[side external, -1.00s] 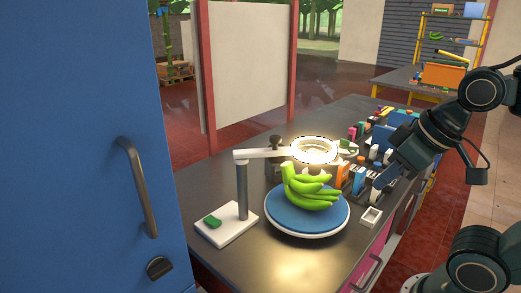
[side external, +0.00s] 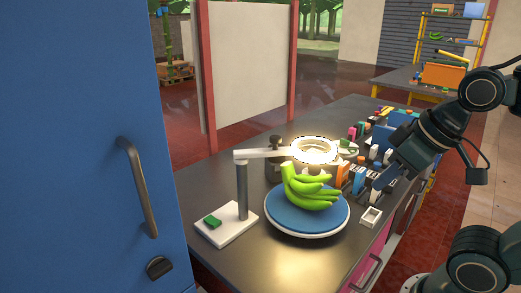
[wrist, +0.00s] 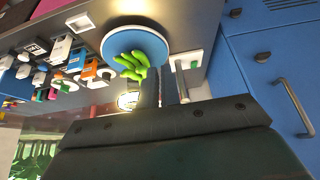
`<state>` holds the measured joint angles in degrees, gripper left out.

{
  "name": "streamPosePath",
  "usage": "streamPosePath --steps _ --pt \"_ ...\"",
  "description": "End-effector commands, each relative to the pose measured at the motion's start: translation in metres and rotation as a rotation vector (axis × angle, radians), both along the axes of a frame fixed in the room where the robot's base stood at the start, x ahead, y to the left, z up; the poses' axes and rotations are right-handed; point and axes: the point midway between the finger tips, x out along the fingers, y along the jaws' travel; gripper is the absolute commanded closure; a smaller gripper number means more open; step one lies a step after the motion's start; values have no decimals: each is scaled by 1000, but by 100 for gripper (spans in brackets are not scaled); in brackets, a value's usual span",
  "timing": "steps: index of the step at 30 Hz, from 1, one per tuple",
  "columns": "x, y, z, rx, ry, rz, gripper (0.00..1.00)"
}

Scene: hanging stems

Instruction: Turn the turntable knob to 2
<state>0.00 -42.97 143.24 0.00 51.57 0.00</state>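The turntable (side external: 282,222) is a blue disc with a white rim on the dark bench. A bunch of green bananas (side external: 308,188) lies on it. In the wrist view the turntable (wrist: 112,52) and the bananas (wrist: 131,66) show at the upper middle. I cannot make out a numbered turntable knob in either view. My gripper (side external: 382,184) is to the right of the turntable, above the bench's right side and apart from it. Its finger opening cannot be made out. A broad dark part of my wrist fills the lower wrist view.
A ring lamp (side external: 316,150) on a post with a white base (side external: 227,225) overhangs the bananas. A small white square tray (side external: 371,217) lies right of the turntable. Several coloured boxes (side external: 358,178) crowd the bench behind. A blue cabinet (side external: 75,150) stands left.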

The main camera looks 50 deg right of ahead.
Motion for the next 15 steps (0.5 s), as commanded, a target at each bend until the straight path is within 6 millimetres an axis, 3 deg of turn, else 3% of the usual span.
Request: streamPosePath --steps 1,4,11,15 --pt "0 0 0 0 0 0 84" --pt "2 -1 2 -2 2 -1 65" --pt "21 -7 15 -14 30 -6 64" --pt "44 -15 27 -25 61 -10 64"
